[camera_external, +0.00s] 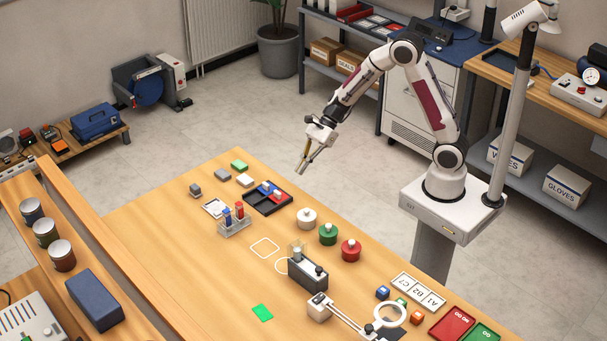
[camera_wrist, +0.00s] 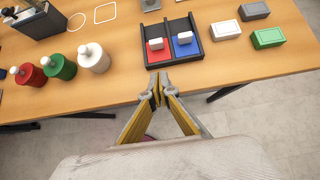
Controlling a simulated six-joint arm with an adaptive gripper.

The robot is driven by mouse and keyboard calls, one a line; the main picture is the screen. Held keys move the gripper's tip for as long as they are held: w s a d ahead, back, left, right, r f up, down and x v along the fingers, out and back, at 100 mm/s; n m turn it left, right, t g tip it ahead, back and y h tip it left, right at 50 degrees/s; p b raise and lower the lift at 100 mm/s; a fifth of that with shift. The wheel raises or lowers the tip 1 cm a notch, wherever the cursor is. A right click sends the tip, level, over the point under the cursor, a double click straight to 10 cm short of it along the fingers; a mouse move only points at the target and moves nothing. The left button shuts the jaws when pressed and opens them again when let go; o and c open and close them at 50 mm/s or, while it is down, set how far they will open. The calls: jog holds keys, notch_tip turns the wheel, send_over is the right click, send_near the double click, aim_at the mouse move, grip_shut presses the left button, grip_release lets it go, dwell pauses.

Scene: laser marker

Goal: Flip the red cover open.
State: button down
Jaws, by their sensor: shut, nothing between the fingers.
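I cannot tell for sure which thing is the red cover. A red panel with white marks (camera_external: 453,324) lies at the table's lower right. A red pot with a knob on its lid (camera_external: 350,250) stands mid-table; it also shows at the left in the wrist view (camera_wrist: 29,76). The dark machine (camera_external: 308,273) stands left of it, with its corner in the wrist view (camera_wrist: 38,20); no red cover is distinct on it. My gripper (camera_external: 302,170) is shut and empty, above and beyond the table's far edge. Its fingertips (camera_wrist: 158,88) meet near the divided tray.
Green (camera_external: 328,234) and white (camera_external: 307,218) pots stand beside the red one. A tube rack (camera_external: 235,228) and magnifier lamp (camera_external: 388,316) also stand here. The front-left tabletop is clear.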

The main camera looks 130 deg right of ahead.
aim_at(285, 193)
jog(key=x, duration=0.5)
jog(key=shift+w+f, duration=0.1)
jog(key=shift+w, duration=2)
jog(key=shift+w, duration=0.1)
jog(key=shift+w, duration=3.15)
